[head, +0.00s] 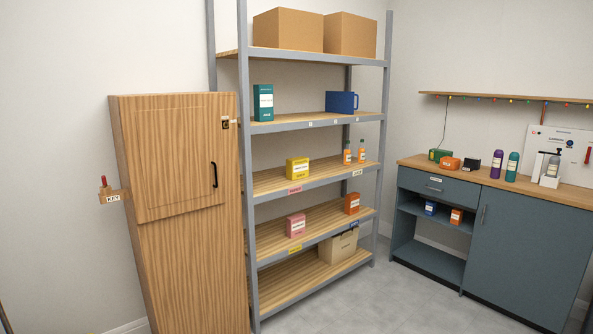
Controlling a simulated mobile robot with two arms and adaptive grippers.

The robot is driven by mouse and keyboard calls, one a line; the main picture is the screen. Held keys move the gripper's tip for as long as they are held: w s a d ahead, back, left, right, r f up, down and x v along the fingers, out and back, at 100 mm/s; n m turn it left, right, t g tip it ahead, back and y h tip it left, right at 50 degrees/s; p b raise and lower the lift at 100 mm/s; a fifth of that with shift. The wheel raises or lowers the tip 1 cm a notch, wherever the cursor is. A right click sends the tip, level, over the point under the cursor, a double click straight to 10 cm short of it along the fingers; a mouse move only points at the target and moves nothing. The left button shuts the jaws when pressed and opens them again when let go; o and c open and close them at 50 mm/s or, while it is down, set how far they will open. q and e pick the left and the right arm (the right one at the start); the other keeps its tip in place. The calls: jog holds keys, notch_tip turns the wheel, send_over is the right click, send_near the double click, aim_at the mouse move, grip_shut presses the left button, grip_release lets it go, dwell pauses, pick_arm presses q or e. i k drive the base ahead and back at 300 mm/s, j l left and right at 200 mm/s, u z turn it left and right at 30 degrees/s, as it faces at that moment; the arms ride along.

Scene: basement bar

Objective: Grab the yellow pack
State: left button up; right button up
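The yellow pack (297,168) is a small box with a white label. It stands upright on the middle shelf of the grey metal shelf unit (245,200), near the front edge. A pink label (295,189) is on the shelf edge below it. Neither of my grippers shows in the head view.
A pink pack (296,225) and an orange pack (352,203) stand one shelf lower. Two orange bottles (361,152) stand right of the yellow pack. A wooden cabinet (180,230) is at left, a blue-grey counter (530,240) at right. Grey floor (385,300) is clear between.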

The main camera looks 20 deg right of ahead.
aim_at(298, 168)
jog(key=k+l, duration=0.1)
jog(key=l, duration=0.5)
jog(key=i+l, duration=0.15)
jog(key=l, duration=0.25)
jog(key=i+l+u, duration=0.1)
jog(key=l, duration=0.3)
jog(key=i+l+u, duration=0.1)
jog(key=i+l, duration=0.15)
jog(key=l, duration=0.15)
jog(key=i+l, duration=0.1)
jog(key=l, duration=0.35)
jog(key=i+l+u, duration=0.1)
jog(key=l, duration=0.3)
jog(key=i, duration=0.05)
